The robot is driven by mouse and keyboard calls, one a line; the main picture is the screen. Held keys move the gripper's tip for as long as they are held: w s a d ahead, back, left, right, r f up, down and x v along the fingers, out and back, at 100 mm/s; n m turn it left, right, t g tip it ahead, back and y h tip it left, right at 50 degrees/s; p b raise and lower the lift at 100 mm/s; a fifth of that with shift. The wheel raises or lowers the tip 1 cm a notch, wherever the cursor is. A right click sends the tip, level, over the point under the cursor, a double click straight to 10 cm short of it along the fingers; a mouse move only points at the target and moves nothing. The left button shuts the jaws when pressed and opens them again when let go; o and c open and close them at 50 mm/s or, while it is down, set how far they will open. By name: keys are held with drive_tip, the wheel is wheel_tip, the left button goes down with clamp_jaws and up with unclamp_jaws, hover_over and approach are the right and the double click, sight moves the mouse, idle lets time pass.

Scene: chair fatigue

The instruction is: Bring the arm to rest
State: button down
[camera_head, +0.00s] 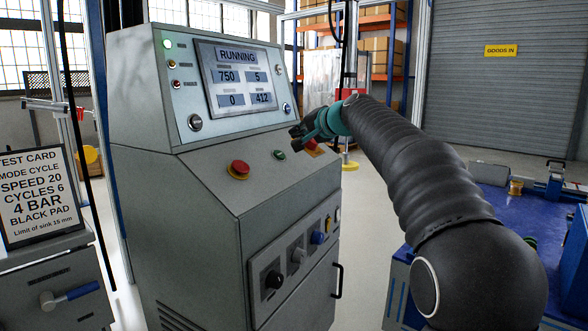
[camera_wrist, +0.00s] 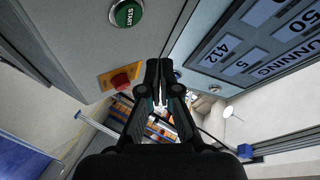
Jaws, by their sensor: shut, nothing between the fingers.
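My arm (camera_head: 400,170) reaches from the lower right toward the grey control cabinet. My gripper (camera_head: 296,132) is at its end, above the right side of the sloping button panel. In the wrist view my gripper (camera_wrist: 159,66) is shut with its fingers together and nothing between them. The green START button (camera_wrist: 126,13) lies beyond the fingertips, apart from them; it also shows in the head view (camera_head: 279,154). A red button on an orange plate (camera_wrist: 121,80) is beside the fingers, and in the head view it is partly hidden under my gripper.
The cabinet screen (camera_head: 238,77) reads RUNNING, 750, 5, 0 and 412. A larger red button (camera_head: 239,168) sits on the left of the panel. A test card (camera_head: 38,196) stands at far left. A blue fixture (camera_head: 510,215) is right of my arm. Open floor lies behind.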

drive_tip(key=s+d+f+n+g+h+p, duration=0.1)
drive_tip(key=s+d+f, duration=0.6)
drive_tip(key=s, duration=0.9)
drive_tip(key=s+d+f+n+g+h+p, duration=0.1)
drive_tip(key=s+d+f+h, duration=0.4)
drive_tip(key=s+f, duration=0.5)
drive_tip(key=s+d+f+n+g+h+p, duration=0.2)
drive_tip(key=s+d+f, duration=0.7)
drive_tip(key=s, duration=1.3)
drive_tip(key=shift+f+n+g+h, duration=0.25)
drive_tip(key=shift+n+g+h, duration=0.25)
drive_tip(key=shift+g, duration=0.4)
